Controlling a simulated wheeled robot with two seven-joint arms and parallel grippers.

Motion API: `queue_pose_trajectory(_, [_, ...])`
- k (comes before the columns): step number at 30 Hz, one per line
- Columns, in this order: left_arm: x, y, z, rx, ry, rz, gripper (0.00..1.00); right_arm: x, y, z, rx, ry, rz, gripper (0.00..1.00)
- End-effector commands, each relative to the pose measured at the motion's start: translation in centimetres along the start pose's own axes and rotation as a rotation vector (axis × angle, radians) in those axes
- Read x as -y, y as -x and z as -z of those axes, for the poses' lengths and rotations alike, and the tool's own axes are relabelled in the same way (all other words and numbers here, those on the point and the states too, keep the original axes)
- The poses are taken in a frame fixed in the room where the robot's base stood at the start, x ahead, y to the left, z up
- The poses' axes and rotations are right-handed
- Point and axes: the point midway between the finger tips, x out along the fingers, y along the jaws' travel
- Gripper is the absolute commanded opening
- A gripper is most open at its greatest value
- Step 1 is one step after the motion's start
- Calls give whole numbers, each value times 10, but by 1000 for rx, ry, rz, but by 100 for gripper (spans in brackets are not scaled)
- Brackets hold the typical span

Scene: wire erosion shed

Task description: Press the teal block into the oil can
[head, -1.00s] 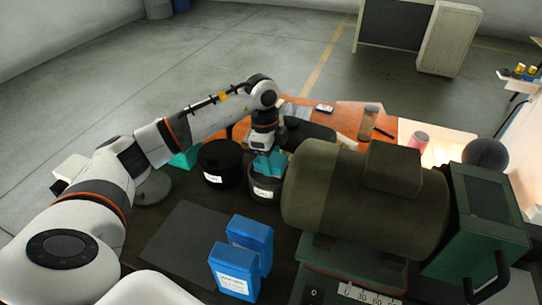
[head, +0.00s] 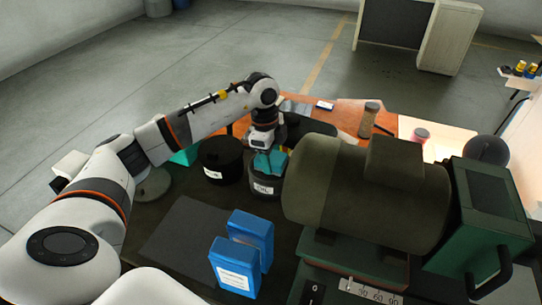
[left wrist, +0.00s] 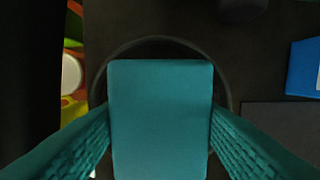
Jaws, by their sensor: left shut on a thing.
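My left gripper (head: 269,163) is shut on the teal block (left wrist: 160,120). In the left wrist view the block sits between two ridged teal fingers. The dark, round oil can (head: 265,186), with a white label, is directly under the gripper in the head view. In the left wrist view the can's rim (left wrist: 160,40) curves around the block's far end. The block's lower end is hidden, so I cannot tell how deep it is in the can. My right gripper is not in view.
A second black can (head: 220,160) stands just left of the oil can. A large green machine (head: 365,195) stands close on the right. Two blue containers (head: 240,260) stand in front, beside a dark mat (head: 185,240). An orange table (head: 345,115) lies behind.

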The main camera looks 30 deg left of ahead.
Motion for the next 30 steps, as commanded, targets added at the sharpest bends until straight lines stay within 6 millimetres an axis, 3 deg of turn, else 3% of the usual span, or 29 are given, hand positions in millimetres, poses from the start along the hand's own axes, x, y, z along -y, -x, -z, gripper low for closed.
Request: queue_pose_trajectory(30, [0, -8, 1, 0, 0, 0, 34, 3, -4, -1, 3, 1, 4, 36])
